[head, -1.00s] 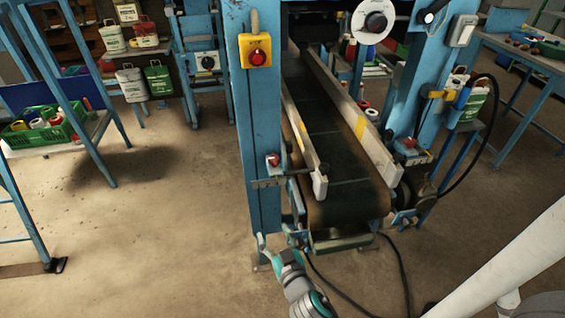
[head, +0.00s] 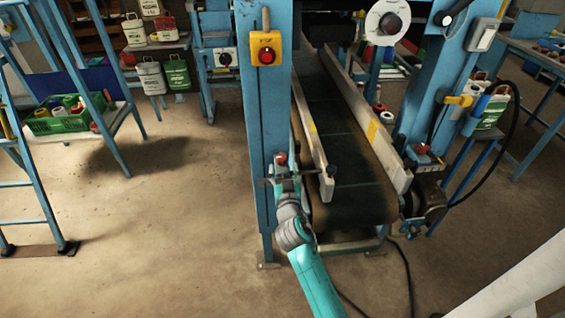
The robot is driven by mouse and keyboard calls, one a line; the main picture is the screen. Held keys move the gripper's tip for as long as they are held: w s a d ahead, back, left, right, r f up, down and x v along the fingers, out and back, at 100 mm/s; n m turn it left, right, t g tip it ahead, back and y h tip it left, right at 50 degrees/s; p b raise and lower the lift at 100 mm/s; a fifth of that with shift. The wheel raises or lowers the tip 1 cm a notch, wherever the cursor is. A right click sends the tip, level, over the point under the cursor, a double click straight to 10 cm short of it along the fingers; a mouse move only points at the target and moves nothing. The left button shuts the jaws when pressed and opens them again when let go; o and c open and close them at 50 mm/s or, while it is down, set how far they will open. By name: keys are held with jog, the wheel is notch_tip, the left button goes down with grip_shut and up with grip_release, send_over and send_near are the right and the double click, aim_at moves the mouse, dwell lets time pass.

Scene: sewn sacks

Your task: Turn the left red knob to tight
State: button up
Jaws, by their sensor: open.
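The left red knob (head: 281,158) sits low on the front of the blue left post, on the bracket of the conveyor's left guide rail. My gripper (head: 283,174) is just below it in the picture, with the teal arm reaching up from the bottom. The gripper is open. The fingertips are small and partly merge with the bracket, so I cannot tell whether they touch the knob or lie around it. The right red knob (head: 423,149) is on the right post's bracket, away from my gripper.
The conveyor belt (head: 345,165) runs between two pale guide rails, the left one (head: 311,125) close beside my gripper. A yellow box with a red button (head: 266,57) is higher on the left post. A black cable (head: 408,275) lies on the floor.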

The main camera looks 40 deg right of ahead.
aim_at(282, 165)
jog(key=shift+x, duration=2)
jog(key=c, duration=1.1)
